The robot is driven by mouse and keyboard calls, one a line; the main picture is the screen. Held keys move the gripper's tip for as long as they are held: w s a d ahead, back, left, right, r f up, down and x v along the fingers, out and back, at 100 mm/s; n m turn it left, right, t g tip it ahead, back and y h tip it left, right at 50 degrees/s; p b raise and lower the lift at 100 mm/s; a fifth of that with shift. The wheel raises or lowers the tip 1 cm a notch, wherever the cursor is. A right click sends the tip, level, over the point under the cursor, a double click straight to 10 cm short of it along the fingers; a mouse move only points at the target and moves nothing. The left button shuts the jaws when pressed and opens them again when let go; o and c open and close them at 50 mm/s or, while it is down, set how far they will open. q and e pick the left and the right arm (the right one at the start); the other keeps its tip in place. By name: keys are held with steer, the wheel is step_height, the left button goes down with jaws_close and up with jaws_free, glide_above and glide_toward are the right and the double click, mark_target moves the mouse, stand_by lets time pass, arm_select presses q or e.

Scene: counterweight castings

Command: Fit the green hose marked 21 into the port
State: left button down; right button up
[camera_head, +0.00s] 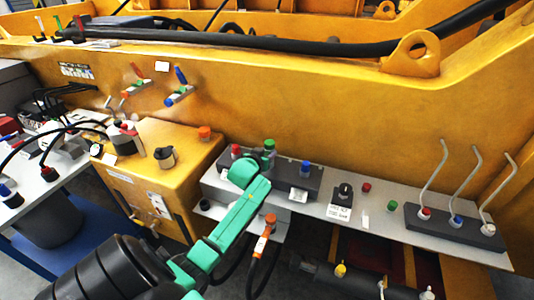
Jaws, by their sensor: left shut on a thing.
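My left gripper (250,172) comes in from the lower left, with teal fingers over the dark block at the left end of the grey shelf. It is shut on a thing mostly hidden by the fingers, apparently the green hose. A green-topped piece with a grey body (269,146) stands right beside the fingertips; I cannot tell whether it is the hose end or a port cap. A red-topped fitting (236,150) and a blue-topped fitting (305,168) sit on the same block. No mark 21 is readable. My right gripper is not in view.
An orange hose end (262,242) with a white tag hangs below the shelf (380,222). A block with three bent levers (455,228) stands at the right. A black knob (344,192) is mid-shelf. The yellow wall (330,125) rises behind. A yellow box (140,170) stands left.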

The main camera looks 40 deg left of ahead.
arm_select(q)
steer(key=shift+r, duration=0.1)
steer(key=shift+p, duration=0.45)
steer(key=shift+f+b, duration=1.2)
steer(key=shift+f, duration=0.5)
steer(key=shift+c, duration=1.5)
jaws_free()
steer(key=shift+f, duration=0.1)
steer(key=shift+s, duration=0.1)
